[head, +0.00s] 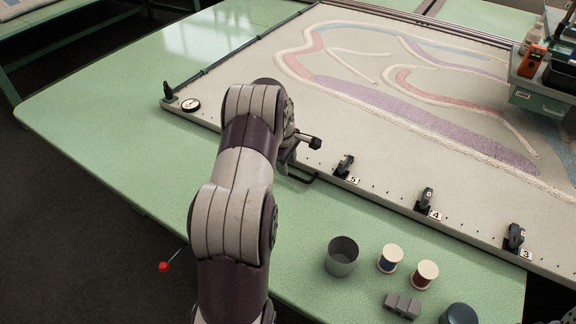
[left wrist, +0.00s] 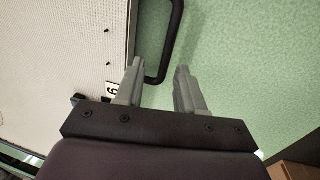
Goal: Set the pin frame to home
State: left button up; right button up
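The pin frame (head: 385,186) lies on the green table with a pale, partly tufted cloth across it. Numbered black clamps stand along its near edge: clamp 5 (head: 345,166), clamp 4 (head: 424,200) and clamp 3 (head: 514,238). A black bar handle (head: 300,178) sticks out from this edge, left of clamp 5. My left gripper (left wrist: 160,66) is open by the handle, and the handle's bent corner shows between its fingers in the left wrist view (left wrist: 163,72). I cannot tell whether they touch. My left arm hides part of the near edge. My right gripper is not in view.
A grey cup (head: 342,256), two thread spools (head: 389,260) and a grey block (head: 402,306) stand on the near table. A loaded carriage (head: 540,95) sits over the frame at right. The table's left is clear.

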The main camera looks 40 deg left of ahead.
pick_arm(q)
notch_tip(320, 180, up, 11)
jog(key=s, duration=0.1)
jog(key=shift+s+d+f, duration=0.2)
jog(key=shift+s+d, duration=0.1)
jog(key=shift+s, duration=0.1)
jog(key=s+d+m+p, duration=0.1)
jog(key=s+d+m, duration=0.8)
jog(key=d, duration=0.3)
jog(key=s+d+m+p, duration=0.2)
jog(key=s+d+m, duration=0.7)
jog(key=d, duration=0.4)
jog(key=shift+s+d+r+m+g+p, duration=0.15)
jog(key=shift+r+m+g+p, duration=0.25)
jog(key=shift+m, duration=0.4)
jog(key=shift+s+r, duration=0.1)
jog(key=shift+s, duration=0.05)
